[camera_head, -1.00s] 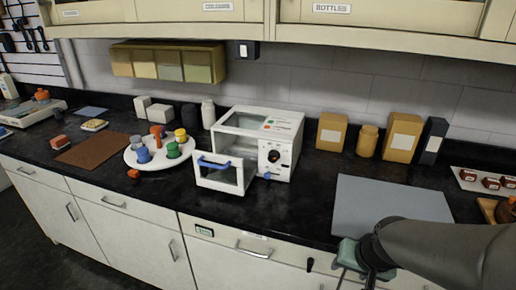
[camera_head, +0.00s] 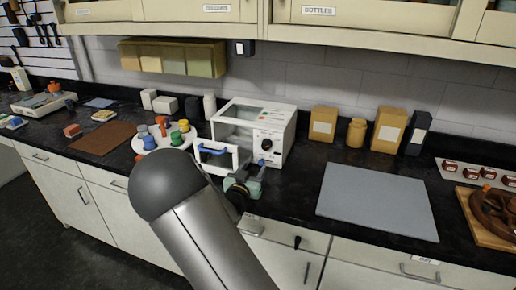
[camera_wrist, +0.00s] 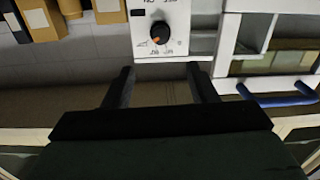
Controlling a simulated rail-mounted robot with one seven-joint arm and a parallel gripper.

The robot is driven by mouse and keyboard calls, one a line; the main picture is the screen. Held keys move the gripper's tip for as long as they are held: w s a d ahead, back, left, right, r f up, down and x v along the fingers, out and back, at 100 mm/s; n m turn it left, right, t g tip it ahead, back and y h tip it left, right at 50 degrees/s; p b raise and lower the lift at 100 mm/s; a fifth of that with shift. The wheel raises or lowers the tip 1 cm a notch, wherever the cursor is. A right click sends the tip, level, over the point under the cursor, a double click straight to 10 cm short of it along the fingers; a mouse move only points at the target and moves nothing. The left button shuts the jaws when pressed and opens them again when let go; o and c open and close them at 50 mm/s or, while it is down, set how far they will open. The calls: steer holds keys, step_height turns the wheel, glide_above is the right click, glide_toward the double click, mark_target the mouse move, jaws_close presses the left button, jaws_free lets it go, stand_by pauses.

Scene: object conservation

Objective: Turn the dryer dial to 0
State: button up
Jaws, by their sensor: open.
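The white dryer (camera_head: 231,113) stands on the black counter with its front door (camera_head: 215,158) swung open; the door has a blue handle (camera_head: 213,151). The black dial (camera_head: 267,145) is on the panel right of the opening. In the wrist view, which appears upside down, the dial (camera_wrist: 160,32) shows at the top centre with an orange mark on its lower part; its printed numbers are too small to read. My gripper (camera_wrist: 161,78) is open and empty, its two fingers apart below the dial in that view and not touching it. In the head view my gripper (camera_head: 256,174) is in front of the dryer.
The open door and blue handle (camera_wrist: 278,98) are close beside my gripper. A round white tray (camera_head: 138,143) with coloured bottles stands left of the dryer. Boxes (camera_head: 389,129) stand to the right at the back. A grey mat (camera_head: 377,203) lies clear at the right.

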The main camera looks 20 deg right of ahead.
mark_target(265, 147)
steer(key=p+x, duration=0.3)
steer(key=x, duration=1)
steer(key=shift+w+d, duration=0.25)
steer(key=shift+w, duration=0.1)
steer(key=c, duration=1)
